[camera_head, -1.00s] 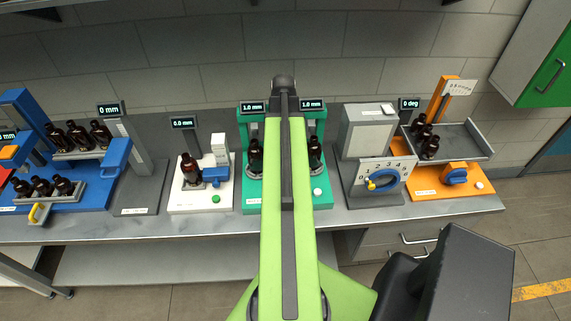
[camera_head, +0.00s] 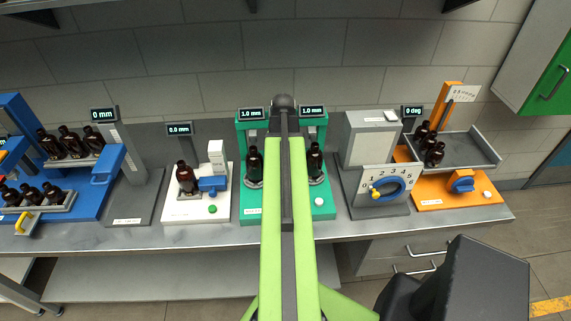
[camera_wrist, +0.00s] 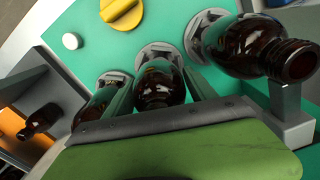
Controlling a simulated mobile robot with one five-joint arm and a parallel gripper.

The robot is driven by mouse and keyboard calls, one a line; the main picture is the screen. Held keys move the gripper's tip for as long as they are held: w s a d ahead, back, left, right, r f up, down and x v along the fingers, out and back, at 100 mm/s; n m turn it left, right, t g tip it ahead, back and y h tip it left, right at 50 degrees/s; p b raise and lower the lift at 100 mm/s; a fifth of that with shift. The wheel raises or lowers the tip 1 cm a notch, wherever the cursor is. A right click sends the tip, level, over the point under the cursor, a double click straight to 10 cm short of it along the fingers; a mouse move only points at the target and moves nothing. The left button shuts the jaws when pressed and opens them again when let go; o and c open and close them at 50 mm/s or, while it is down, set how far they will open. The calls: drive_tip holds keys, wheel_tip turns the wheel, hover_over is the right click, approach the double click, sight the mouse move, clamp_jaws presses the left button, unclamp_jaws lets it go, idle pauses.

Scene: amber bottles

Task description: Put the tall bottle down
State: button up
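My gripper (camera_wrist: 160,88) points down at the green station (camera_head: 247,209). In the wrist view its two fingers close on the sides of a dark amber bottle (camera_wrist: 160,93), the middle one of three. This bottle's base is over or on a pale hexagonal seat (camera_wrist: 157,50); I cannot tell whether it touches. Its neck is hidden by my gripper, and my arm hides it in the head view. Another amber bottle with an open neck (camera_wrist: 250,48) stands at the right on its own seat. A third amber bottle (camera_wrist: 95,108) is close by on the left.
A yellow knob (camera_wrist: 122,12) and white button (camera_wrist: 72,41) sit on the station. In the head view, a white station with a bottle (camera_head: 186,180) is to its left. A grey dial box (camera_head: 372,140) and an orange station (camera_head: 460,190) are to its right.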

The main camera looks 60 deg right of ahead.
drive_tip(key=c, duration=1.3)
wheel_tip(320, 180, up, 10)
drive_tip(key=p, duration=1)
drive_tip(key=shift+r, duration=0.1)
